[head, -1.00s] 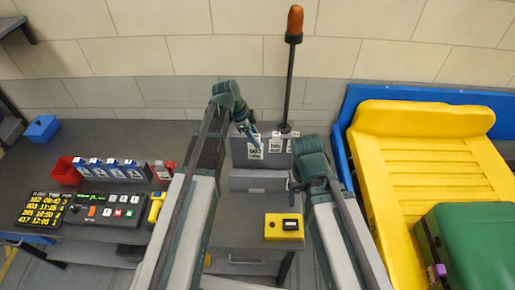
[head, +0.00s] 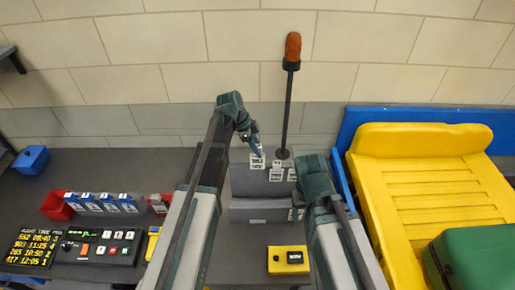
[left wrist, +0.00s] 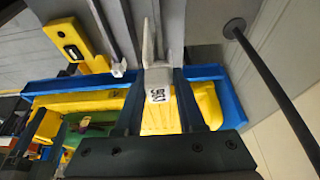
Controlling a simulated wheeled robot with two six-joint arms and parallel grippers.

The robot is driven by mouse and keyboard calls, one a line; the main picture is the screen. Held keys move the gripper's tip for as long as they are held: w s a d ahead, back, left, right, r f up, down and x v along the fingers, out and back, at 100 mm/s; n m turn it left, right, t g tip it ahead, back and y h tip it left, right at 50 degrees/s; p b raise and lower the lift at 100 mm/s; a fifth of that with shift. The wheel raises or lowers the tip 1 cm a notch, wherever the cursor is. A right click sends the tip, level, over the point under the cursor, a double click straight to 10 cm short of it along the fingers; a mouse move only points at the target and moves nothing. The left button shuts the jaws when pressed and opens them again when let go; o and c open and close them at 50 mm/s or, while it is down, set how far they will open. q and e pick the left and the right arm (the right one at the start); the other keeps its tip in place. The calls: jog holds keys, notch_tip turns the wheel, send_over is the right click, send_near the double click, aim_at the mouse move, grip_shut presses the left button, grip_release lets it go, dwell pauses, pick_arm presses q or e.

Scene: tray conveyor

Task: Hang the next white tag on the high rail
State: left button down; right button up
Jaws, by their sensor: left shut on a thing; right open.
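My left gripper (head: 254,146) is shut on a small white tag (head: 257,161), held at the upper edge of the high rail (head: 243,182). In the left wrist view the closed fingertips (left wrist: 157,55) stand above this tag (left wrist: 158,95), which has dark print. Whether the tag touches the rail is unclear. White tags (head: 277,173) hang on the high rail just right of the held one. The low rail (head: 255,211) is in front, with a white tag (head: 292,214) near its right end. My right gripper (head: 297,197) is open beside the rails' right end; its fingers are mostly hidden.
A dark pole with an orange top (head: 293,48) stands behind the high rail. A yellow box (head: 288,260) sits in front. A yellow slatted chute (head: 430,190) and green case (head: 475,258) are right. Blue-and-white cards (head: 105,203), a red bin (head: 57,207) and a control panel (head: 98,247) are left.

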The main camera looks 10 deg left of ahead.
aim_at(257, 163)
pick_arm(q)
jog(key=shift+f+b, duration=4.15)
jog(key=shift+f, duration=0.15)
jog(key=shift+c, duration=2.2)
grip_release()
jog(key=shift+r, duration=0.15)
jog(key=p+v, duration=1.2)
jog(key=v, duration=0.1)
jog(key=shift+a+r+p, duration=0.15)
jog(key=shift+r+p, duration=0.1)
jog(key=shift+p, duration=0.15)
